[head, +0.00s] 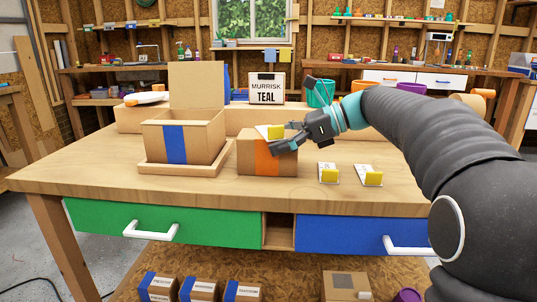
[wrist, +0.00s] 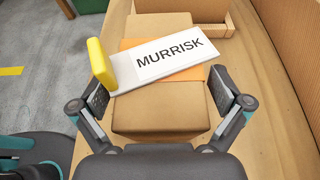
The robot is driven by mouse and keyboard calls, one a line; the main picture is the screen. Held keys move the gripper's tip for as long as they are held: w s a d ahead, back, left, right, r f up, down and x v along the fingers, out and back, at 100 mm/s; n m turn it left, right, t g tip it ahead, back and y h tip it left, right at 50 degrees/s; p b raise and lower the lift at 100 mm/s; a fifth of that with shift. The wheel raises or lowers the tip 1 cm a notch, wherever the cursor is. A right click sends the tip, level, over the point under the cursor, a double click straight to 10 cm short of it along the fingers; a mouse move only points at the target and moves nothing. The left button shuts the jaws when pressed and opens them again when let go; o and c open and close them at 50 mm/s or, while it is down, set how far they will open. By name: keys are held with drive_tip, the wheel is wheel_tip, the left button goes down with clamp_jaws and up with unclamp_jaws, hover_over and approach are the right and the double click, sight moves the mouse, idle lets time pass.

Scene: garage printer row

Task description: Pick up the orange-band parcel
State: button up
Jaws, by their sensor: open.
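The orange-band parcel (head: 246,158) is a brown box on the wooden workbench, right of the blue-band box, with an orange band on its front. In the wrist view the parcel (wrist: 160,115) lies between my spread fingers. A white card reading MURRISK (wrist: 172,60) with a yellow block (wrist: 101,63) at one end lies across its top and partly hides the orange band. My gripper (head: 284,137) is open and empty at the parcel's top right in the head view; it also shows in the wrist view (wrist: 160,98). I cannot tell whether a finger touches the box.
An open box with a blue band (head: 203,143) stands in a shallow wooden tray (head: 180,169) to the left. Two cards with yellow blocks (head: 328,174) (head: 371,177) lie to the right. A MURRISK TEAL sign (head: 267,88) stands behind. The bench front is clear.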

drive_tip(key=shift+c, duration=0.3)
drive_tip(key=c, duration=1.2)
drive_tip(key=shift+c, duration=0.5)
drive_tip(key=shift+r, duration=0.2)
